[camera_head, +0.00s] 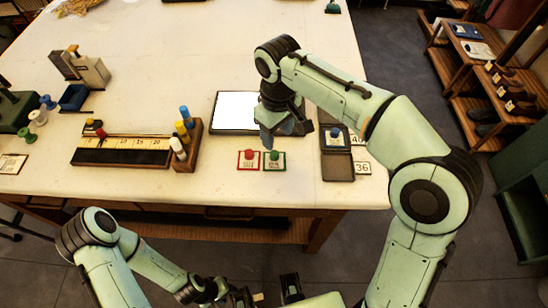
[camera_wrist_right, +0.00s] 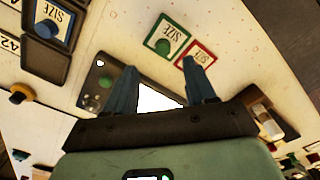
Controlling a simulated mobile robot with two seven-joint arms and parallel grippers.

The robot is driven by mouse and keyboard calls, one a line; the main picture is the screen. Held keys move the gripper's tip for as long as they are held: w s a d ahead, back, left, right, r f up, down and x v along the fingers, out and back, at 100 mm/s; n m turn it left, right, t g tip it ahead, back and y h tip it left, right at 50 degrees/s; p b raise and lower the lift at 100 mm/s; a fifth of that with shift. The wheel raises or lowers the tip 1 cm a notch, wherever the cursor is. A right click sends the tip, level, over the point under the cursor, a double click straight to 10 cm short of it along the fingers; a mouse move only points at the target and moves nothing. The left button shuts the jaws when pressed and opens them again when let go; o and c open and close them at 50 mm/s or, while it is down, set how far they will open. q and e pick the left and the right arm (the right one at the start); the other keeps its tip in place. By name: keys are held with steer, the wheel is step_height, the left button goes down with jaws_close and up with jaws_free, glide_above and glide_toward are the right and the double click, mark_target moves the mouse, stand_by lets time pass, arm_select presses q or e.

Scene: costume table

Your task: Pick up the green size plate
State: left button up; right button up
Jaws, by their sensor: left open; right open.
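The green size plate (camera_head: 274,166), a small card with a green border and a green knob, lies flat near the table's front edge. It also shows in the right wrist view (camera_wrist_right: 176,40), beyond my fingertips. The red size plate (camera_head: 248,166) lies close to its left; it shows in the right wrist view too (camera_wrist_right: 203,56). My right gripper (camera_head: 284,128) is open and empty, above the table just behind the green plate. Its two blue fingers (camera_wrist_right: 161,78) stand apart. My left gripper (camera_head: 266,297) is open at the bottom edge, in front of the table and away from the plates.
A bright-screened tablet (camera_head: 234,111) lies behind the plates. Right of them is a dark tray (camera_head: 337,167) holding a blue-knobbed plate (camera_head: 335,139), with number cards (camera_head: 363,168) beside it. A ruler board (camera_head: 120,155) and a wooden marker rack (camera_head: 190,150) stand left.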

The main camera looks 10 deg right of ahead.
mark_target(276, 154)
step_height(276, 154, down, 3)
steer(key=shift+w+r, duration=0.1)
steer(key=shift+w, duration=0.05)
steer(key=f, duration=0.2)
steer(key=f+b, duration=0.1)
steer(key=f, duration=0.2)
steer(key=shift+s+a, duration=0.15)
steer(key=shift+s, duration=0.05)
jaws_close()
